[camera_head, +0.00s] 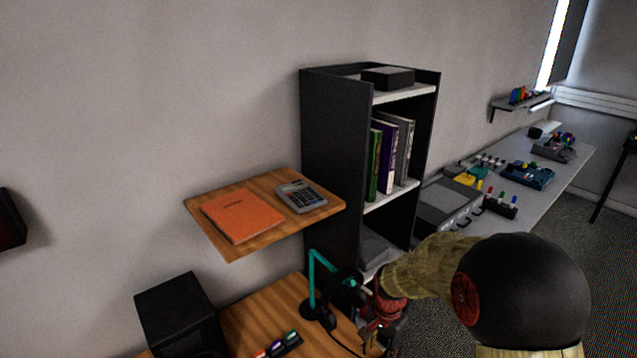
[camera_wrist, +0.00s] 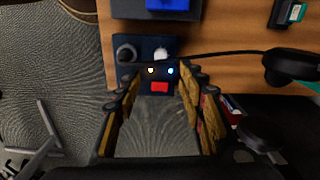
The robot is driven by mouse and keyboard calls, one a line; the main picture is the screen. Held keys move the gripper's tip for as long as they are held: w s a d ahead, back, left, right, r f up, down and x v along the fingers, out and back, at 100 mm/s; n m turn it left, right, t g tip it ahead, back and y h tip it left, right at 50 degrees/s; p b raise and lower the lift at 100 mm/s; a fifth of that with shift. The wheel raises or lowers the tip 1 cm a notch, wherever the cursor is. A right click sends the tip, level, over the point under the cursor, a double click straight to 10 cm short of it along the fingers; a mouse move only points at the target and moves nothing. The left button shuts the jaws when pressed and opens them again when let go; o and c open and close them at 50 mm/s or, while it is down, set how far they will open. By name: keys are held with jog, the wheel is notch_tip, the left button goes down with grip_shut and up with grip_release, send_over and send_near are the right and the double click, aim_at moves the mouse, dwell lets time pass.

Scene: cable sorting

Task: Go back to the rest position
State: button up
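My gripper (camera_head: 378,328) is low in the head view, over the right end of the wooden desk beside the dark shelf unit. In the wrist view my gripper (camera_wrist: 160,90) has its two fingers wide apart, with nothing held between them. Beyond the fingertips is a dark blue control box (camera_wrist: 140,48) at the desk edge, with a black knob, a white knob, two small lights and a red button. I cannot tell the exact gap between fingers and box. Grey floor shows between the fingers nearer the palm.
A wooden wall shelf (camera_head: 225,245) bears an orange notebook (camera_head: 243,214) and calculator (camera_head: 301,196). The dark shelf unit (camera_head: 335,150) stands behind my arm. A black cable crosses the desk.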

jog(key=s+r+n+t, duration=0.2)
jog(key=s+r+n, duration=0.3)
jog(key=s+r, duration=0.6)
jog(key=s+r+n+t, duration=0.3)
jog(key=s+r+n, duration=0.2)
jog(key=s+r, duration=0.6)
notch_tip(320, 180, up, 5)
jog(key=shift+r+t, duration=0.15)
jog(key=shift+t, duration=0.15)
